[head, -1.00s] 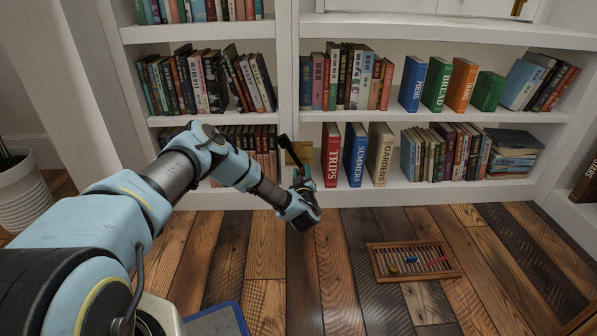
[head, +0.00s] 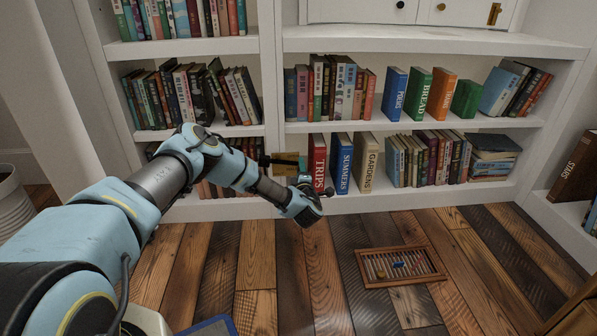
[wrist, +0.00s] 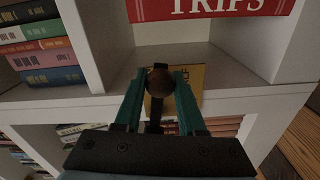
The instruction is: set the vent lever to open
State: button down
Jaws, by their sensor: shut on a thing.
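The lever shows in the wrist view as a dark brown round knob (wrist: 159,83) on a dark stem, in front of a yellow-brass plate (wrist: 191,77). The plate also shows in the head view (head: 285,169), on the bookcase left of the red TRIPS book. My gripper (wrist: 158,82) has its teal fingers on either side of the knob and is shut on it. In the head view my gripper (head: 303,164) is small and partly hidden by my own wrist. No open or closed marking on the plate is readable.
The red TRIPS book (head: 317,160) stands close to the right of the plate. A wooden-framed slatted piece (head: 365,270) with small coloured parts lies on the plank floor, which is otherwise mostly clear in front.

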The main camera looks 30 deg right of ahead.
jog(key=shift+s+d+r+n, duration=0.1)
jog(key=shift+r+n, duration=0.6)
jog(key=shift+n, duration=0.3)
jog(key=c, duration=0.5)
grip_release()
jog(key=p+v, duration=0.4)
jog(key=v, duration=0.6)
jog(key=shift+s+a+r, duration=0.1)
jog(key=shift+s+a, duration=0.15)
jog(key=shift+s, duration=0.05)
